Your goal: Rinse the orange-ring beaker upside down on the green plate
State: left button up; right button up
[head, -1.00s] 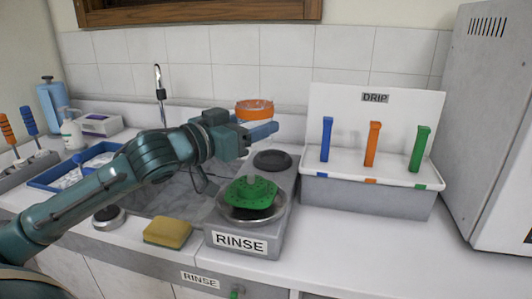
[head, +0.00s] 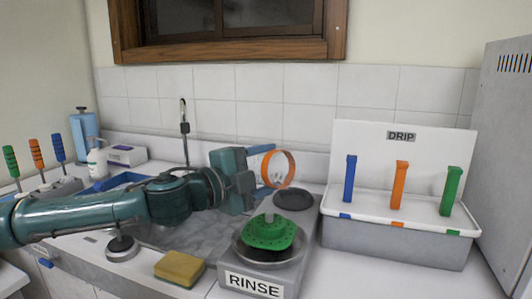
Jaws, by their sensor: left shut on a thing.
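My left gripper (head: 262,167) is shut on the orange-ring beaker (head: 291,169) and holds it in the air, tilted on its side, above and behind the green plate. The orange ring faces the camera; the beaker's clear body is hard to make out. The green plate (head: 268,236) sits in a round metal basin on the grey rinse station (head: 256,283), labelled RINSE. A small pale nozzle stands up at the plate's middle. The beaker is apart from the plate. My right gripper is not in view.
A white and grey DRIP rack (head: 392,240) with blue, orange and green pegs stands at the right. A dark round pad (head: 293,200) lies behind the plate. A yellow sponge (head: 179,268) and the sink with a tap (head: 184,118) are to the left.

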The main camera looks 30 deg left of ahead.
pick_arm(q)
jog(key=m+p, duration=0.1)
jog(key=m, duration=0.1)
jog(key=r+m+p, duration=0.1)
jog(key=m, duration=0.2)
jog(key=m+p, duration=0.3)
jog(key=m, duration=0.3)
jog(key=shift+m+p, duration=0.3)
jog(key=shift+p, duration=0.1)
jog(key=m+p, duration=0.2)
jog(key=m, duration=0.2)
jog(key=shift+d, duration=0.1)
jog(key=m+p, duration=0.3)
jog(key=m, duration=0.2)
notch_tip(320, 180, down, 3)
jog(key=b, duration=0.2)
jog(key=shift+r+b, duration=0.2)
jog(key=shift+b, duration=0.15)
notch_tip(320, 180, down, 3)
jog(key=b, duration=0.2)
jog(key=shift+b, duration=0.35)
jog(key=shift+f+b, duration=0.55)
jog(key=shift+f, duration=0.05)
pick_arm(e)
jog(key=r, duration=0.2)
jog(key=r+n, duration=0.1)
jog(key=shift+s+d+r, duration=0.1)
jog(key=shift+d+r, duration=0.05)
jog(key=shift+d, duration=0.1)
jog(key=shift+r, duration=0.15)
